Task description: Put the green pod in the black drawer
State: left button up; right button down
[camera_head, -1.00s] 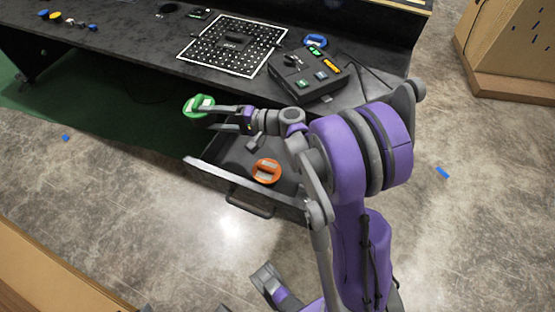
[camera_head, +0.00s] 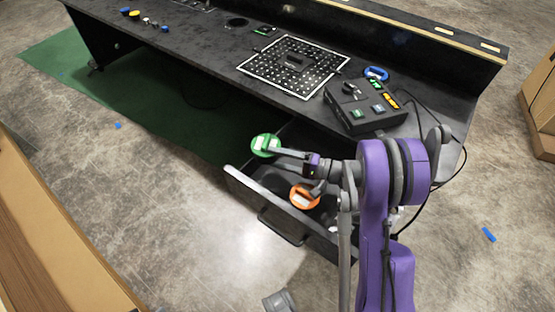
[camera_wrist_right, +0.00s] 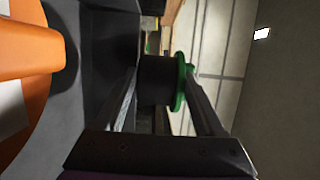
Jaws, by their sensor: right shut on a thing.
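The green pod (camera_head: 265,145) is round with a pale label and is held at the tips of my right gripper (camera_head: 281,151), near the back left of the open black drawer (camera_head: 236,180). In the right wrist view the green pod (camera_wrist_right: 180,82) shows as a green rim with a dark body between the fingers of my right gripper (camera_wrist_right: 165,95). An orange pod (camera_head: 305,196) lies inside the drawer, below and right of the green pod. I cannot tell whether the green pod touches the drawer. A grey part at the bottom edge may be my left gripper, but its jaws are unclear.
The black desk (camera_head: 210,45) above the drawer bears a perforated board (camera_head: 294,66), a control box (camera_head: 364,106) and a blue pod (camera_head: 376,73). The orange pod in the wrist view (camera_wrist_right: 30,75) is close to my right gripper. Cardboard boxes (camera_head: 541,110) stand at right.

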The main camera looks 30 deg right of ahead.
jog(key=shift+f, duration=0.15)
jog(key=shift+f+b, duration=0.3)
jog(key=shift+f, duration=0.1)
grip_release()
jog(key=shift+r, duration=0.35)
jog(key=shift+s+d+r+p, duration=0.2)
jog(key=shift+p, duration=0.25)
jog(key=v, duration=0.7)
